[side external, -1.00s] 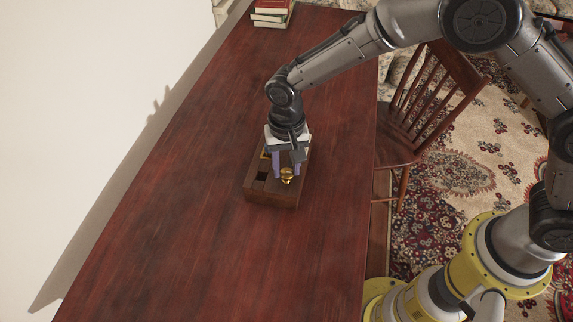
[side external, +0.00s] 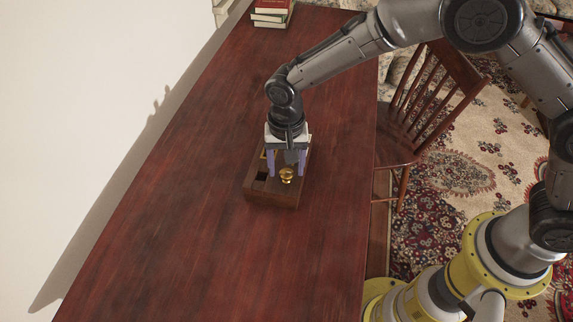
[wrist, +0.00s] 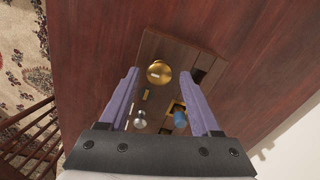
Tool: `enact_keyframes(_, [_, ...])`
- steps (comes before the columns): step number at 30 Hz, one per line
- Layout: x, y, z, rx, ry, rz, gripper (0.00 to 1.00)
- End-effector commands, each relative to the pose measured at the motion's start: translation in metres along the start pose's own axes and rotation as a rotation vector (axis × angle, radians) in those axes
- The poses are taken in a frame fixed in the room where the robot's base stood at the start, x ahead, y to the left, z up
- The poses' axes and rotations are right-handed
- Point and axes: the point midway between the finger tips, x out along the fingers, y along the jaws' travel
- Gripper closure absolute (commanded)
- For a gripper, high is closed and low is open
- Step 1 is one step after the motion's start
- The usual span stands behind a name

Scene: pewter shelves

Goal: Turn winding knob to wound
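The brass winding knob (side external: 287,175) stands on top of a dark wooden box (side external: 272,199) near the middle of the table. In the wrist view the round gold knob (wrist: 159,73) shows between and just beyond the fingertips, with a pale mark on its face. My gripper (side external: 286,173) is open above the box, its two purple fingers apart and empty. In the wrist view the fingers of my gripper (wrist: 164,73) do not touch the knob. Any wound label is too small to read.
The box also carries a blue knob (wrist: 180,119), a silvery knob (wrist: 140,122) and a dark square opening (wrist: 198,76). Books (side external: 271,12) lie at the table's far end. A wooden chair (side external: 425,105) stands at the right. The table around the box is clear.

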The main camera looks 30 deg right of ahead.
Motion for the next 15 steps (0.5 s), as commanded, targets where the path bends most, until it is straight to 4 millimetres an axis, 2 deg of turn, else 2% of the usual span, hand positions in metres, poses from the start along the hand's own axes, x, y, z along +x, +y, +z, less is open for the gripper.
enact_keyframes(10, [0.0,0.0,0.0,-0.002,0.0,0.002,0.29])
enact_keyframes(15, [-0.018,-0.001,0.0,-0.002,0.002,-0.002,0.29])
